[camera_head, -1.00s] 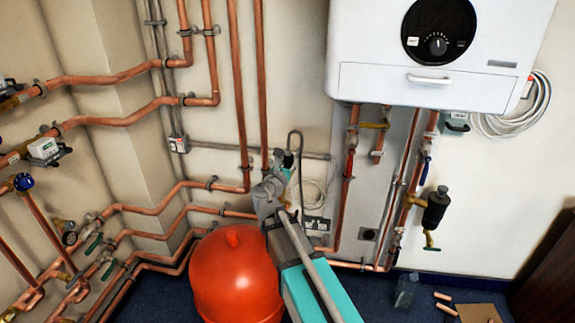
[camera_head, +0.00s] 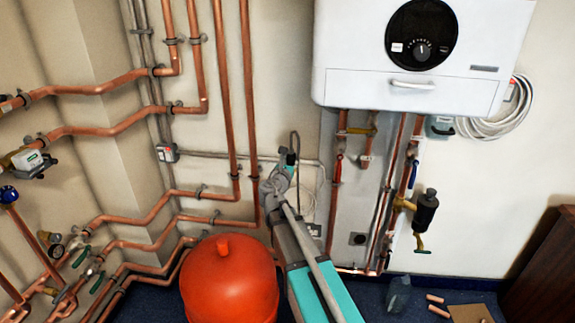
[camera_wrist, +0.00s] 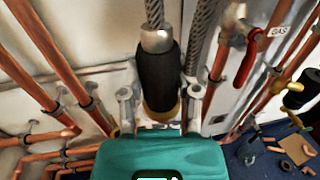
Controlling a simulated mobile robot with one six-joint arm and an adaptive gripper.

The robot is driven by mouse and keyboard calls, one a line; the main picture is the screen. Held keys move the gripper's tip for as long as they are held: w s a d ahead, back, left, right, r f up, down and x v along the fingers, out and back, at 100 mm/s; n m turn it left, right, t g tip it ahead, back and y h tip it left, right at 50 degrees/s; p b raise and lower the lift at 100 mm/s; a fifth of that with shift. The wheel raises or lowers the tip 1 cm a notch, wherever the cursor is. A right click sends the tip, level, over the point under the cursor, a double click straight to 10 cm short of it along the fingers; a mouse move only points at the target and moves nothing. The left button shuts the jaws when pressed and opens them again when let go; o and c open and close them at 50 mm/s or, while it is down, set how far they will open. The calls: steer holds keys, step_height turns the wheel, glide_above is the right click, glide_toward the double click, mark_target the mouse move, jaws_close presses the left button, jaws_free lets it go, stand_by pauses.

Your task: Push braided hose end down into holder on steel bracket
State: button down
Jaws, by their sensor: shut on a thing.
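The braided hose end (camera_wrist: 158,80) has a black sleeve, a silver collar and a grey braided hose rising from it. In the wrist view it stands roughly upright between the two fingers of my gripper (camera_wrist: 160,108). The gripper is shut on the black sleeve. A second stretch of braided hose (camera_wrist: 203,35) runs just to the right. In the head view my gripper (camera_head: 289,160) is small, near the wall left of the boiler's pipes, with a dark hose loop (camera_head: 296,140) above it. I cannot make out the steel bracket or its holder; the hose end's lower tip is hidden by my gripper.
A red vessel (camera_head: 229,280) stands close left of my arm. Copper pipes (camera_head: 225,90) run on the wall behind, and the white boiler (camera_head: 408,50) hangs to the upper right. A red-handled gas valve (camera_wrist: 247,62) is right of the gripper. Loose pieces lie on the floor.

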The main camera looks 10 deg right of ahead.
steer(key=w+d, duration=0.4)
steer(key=d, duration=0.1)
step_height(320, 180, down, 38)
steer(key=b, duration=3.8)
steer(key=shift+s, duration=0.15)
stand_by(0.4)
stand_by(0.7)
steer(key=shift+c, duration=1.2)
jaws_free()
steer(key=shift+s+a, duration=0.1)
